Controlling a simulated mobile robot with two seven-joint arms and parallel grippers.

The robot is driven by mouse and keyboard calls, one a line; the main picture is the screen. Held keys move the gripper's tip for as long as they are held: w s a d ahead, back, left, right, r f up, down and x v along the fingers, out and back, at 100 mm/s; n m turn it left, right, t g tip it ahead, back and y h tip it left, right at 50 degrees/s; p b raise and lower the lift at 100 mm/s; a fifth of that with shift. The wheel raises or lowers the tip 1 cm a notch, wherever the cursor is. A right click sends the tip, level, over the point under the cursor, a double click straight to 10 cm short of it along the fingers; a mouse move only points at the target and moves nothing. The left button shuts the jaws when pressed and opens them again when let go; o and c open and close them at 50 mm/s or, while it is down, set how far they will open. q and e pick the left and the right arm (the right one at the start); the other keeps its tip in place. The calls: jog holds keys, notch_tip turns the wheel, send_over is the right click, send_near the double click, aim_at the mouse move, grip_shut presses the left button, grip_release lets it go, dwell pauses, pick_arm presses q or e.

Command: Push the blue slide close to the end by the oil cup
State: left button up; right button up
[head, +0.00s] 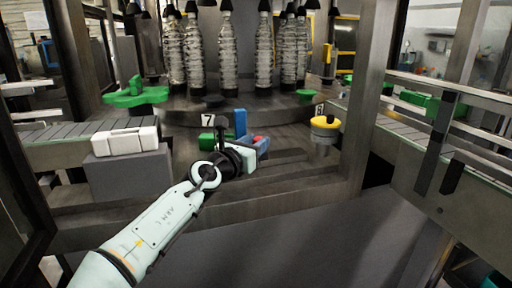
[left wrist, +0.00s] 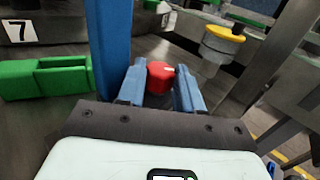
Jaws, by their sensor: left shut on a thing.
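A tall blue upright piece (head: 240,122), the plainest blue part in view, stands just behind my left gripper (head: 257,145). It rises close left of the fingers in the left wrist view (left wrist: 108,45). My left gripper (left wrist: 160,90) has its two blue fingers closed around a red knob (left wrist: 160,76), whose top shows between them. I cannot tell how the knob joins the blue piece, and its lower part is hidden. The oil cup with a yellow lid (head: 325,124) stands to the right, apart from the gripper; it also shows in the left wrist view (left wrist: 222,42). My right gripper is out of view.
A green block (left wrist: 45,78) sits left of the blue piece, near a plate marked 7 (head: 208,120). A white case (head: 125,141) rests on a grey box (head: 132,174) at left. Bottles (head: 226,55) hang behind. A metal post (head: 368,85) stands right of the cup.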

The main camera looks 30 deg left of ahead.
pick_arm(q)
jog(key=shift+a, duration=0.1)
jog(key=o, duration=1)
jog(key=shift+s+r, duration=0.1)
jog(key=shift+r, duration=0.05)
jog(key=shift+o, duration=0.2)
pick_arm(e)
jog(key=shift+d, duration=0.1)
